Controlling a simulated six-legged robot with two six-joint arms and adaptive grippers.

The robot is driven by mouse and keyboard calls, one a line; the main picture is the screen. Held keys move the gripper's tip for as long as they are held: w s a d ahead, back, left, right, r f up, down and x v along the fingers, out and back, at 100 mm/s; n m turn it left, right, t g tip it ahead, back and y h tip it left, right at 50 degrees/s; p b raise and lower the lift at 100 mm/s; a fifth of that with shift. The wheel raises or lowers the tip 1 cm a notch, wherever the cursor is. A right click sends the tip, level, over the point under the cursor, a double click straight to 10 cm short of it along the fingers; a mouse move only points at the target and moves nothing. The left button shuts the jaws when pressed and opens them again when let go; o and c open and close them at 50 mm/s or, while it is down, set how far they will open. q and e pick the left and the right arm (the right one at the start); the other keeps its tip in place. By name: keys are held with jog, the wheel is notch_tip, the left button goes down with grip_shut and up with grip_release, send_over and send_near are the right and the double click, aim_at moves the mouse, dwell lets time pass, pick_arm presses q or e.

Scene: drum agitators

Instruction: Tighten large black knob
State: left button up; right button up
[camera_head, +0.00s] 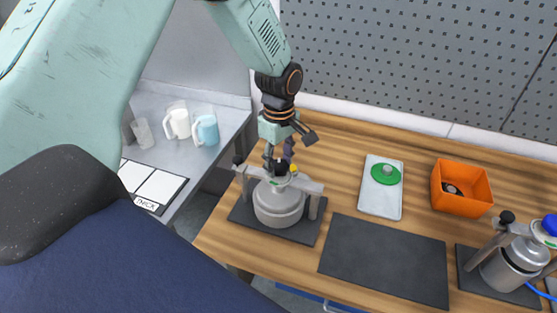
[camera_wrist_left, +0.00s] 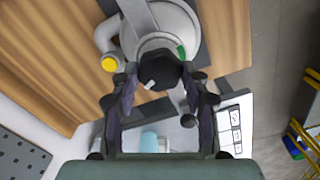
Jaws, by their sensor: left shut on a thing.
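The large black knob (camera_wrist_left: 160,71) sits on top of the grey drum agitator (camera_head: 279,204), under my left gripper (camera_head: 279,160). In the left wrist view, my left gripper (camera_wrist_left: 160,82) has its two fingers on either side of the knob and is shut on it. The gripper points down from above. In the head view the fingers partly hide the knob. A yellow cap (camera_wrist_left: 109,64) is beside the knob on the agitator. My right gripper is not in view.
The agitator stands on a dark mat on the wooden bench (camera_head: 345,150). An empty dark mat (camera_head: 385,260), a white tray (camera_head: 380,207) with a green lid (camera_head: 386,174), an orange bin (camera_head: 460,207) and a second agitator (camera_head: 510,264) are to the right. Mugs (camera_head: 206,129) stand at the left.

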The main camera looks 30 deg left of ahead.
pick_arm(q)
jog(key=m, duration=0.4)
jog(key=shift+m, duration=0.3)
jog(key=m, duration=0.3)
jog(key=shift+m, duration=0.4)
jog(key=m, duration=1.2)
jog(key=shift+w+m, duration=0.1)
jog(key=shift+m, duration=0.2)
jog(key=shift+w+r+m, duration=0.15)
jog(key=shift+m, duration=2.35)
jog(key=o, duration=1.1)
jog(key=shift+s, duration=0.25)
jog(key=shift+o, duration=0.2)
